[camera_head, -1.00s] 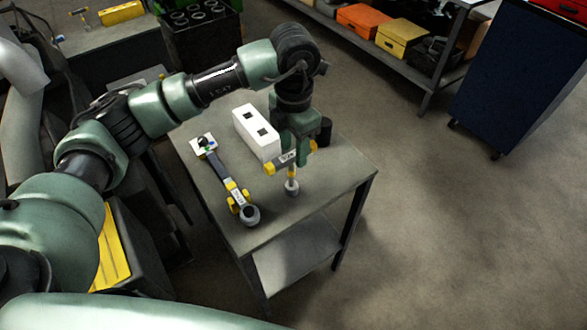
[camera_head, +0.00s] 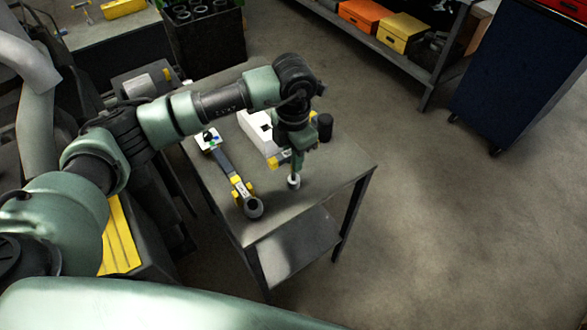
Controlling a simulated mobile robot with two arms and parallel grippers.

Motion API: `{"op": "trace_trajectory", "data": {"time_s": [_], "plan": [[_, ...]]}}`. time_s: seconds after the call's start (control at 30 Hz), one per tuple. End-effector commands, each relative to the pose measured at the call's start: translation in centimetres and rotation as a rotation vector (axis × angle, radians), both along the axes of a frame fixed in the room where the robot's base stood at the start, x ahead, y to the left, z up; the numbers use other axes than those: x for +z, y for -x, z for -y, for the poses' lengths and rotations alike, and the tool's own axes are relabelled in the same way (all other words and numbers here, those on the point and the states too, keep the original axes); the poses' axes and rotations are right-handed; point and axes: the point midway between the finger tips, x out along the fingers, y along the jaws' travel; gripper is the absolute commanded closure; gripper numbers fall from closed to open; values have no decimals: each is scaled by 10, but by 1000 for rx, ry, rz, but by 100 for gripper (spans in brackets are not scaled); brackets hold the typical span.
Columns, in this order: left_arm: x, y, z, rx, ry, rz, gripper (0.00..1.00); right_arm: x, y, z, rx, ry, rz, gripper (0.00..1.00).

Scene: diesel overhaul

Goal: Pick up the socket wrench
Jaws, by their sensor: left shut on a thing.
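The socket wrench (camera_head: 293,181) stands upright at the right part of the grey table (camera_head: 335,170), with its pale round socket end down. A yellow part of its handle (camera_head: 278,161) shows beside the fingers. My left gripper (camera_head: 297,155) points down from above and is shut on the upper part of the wrench. The fingers hide much of the handle. I cannot tell whether the socket end touches the tabletop. My right gripper is not in view.
A white block (camera_head: 256,134) and a black cylinder (camera_head: 325,127) stand behind. A blue cabinet (camera_head: 515,85) stands at the right. Open floor lies right of the table.

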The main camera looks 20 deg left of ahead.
Motion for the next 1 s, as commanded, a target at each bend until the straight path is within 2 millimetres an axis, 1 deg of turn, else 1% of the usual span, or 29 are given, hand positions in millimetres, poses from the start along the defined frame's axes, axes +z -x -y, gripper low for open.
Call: {"op": "trace_trajectory", "data": {"time_s": [0.33, 1.0], "plan": [[0, 0, 0, 0, 0, 0, 100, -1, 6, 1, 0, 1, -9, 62], [0, 0, 0, 0, 0, 0, 100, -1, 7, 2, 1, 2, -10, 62]]}}
